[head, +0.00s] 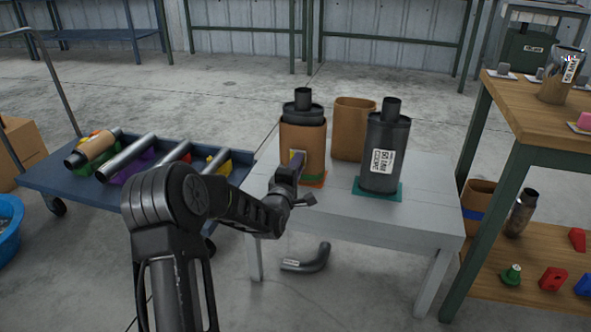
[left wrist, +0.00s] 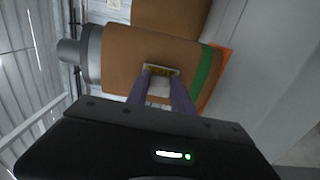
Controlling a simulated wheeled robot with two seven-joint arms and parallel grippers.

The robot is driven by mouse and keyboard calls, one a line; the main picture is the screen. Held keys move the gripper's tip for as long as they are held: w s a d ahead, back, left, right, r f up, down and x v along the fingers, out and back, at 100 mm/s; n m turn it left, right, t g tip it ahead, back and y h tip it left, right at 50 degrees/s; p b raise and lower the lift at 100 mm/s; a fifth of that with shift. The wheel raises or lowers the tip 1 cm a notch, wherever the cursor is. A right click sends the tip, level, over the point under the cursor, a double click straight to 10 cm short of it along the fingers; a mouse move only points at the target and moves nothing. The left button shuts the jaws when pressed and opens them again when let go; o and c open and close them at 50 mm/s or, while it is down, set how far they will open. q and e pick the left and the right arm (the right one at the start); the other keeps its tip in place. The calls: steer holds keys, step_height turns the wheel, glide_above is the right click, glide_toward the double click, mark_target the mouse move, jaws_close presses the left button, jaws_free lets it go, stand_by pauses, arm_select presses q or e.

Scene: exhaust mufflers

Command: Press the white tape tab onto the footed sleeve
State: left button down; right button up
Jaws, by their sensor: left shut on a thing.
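The brown sleeve (head: 316,143) with a green band stands upright around a dark muffler on the white table, with an orange base under it. It lies sideways in the left wrist view (left wrist: 125,55), its green band (left wrist: 208,80) at right. My left gripper (head: 298,163) is at the sleeve's near side, above the green band. Its fingers are shut on the white tape tab (left wrist: 158,90), seen between the fingertips in the left wrist view. A yellowish patch shows at the tab's far end, against the sleeve. I cannot tell whether the tab touches the sleeve. My right gripper is out of view.
A second brown sleeve (head: 352,131) stands behind. A labelled dark muffler (head: 385,153) on a teal base (head: 362,190) stands to the right. A bent pipe (head: 307,260) lies on the floor. A blue cart (head: 60,182) is at left, a wooden bench (head: 520,115) at right.

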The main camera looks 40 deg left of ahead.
arm_select(q)
steer(key=shift+w+a, duration=0.25)
steer(key=shift+w, duration=0.45)
stand_by(0.6)
steer(key=shift+s, duration=0.1)
stand_by(0.5)
steer(key=shift+s+d, duration=0.15)
steer(key=shift+s, duration=0.2)
steer(key=shift+w, duration=0.3)
stand_by(1.2)
steer(key=shift+v, duration=3.35)
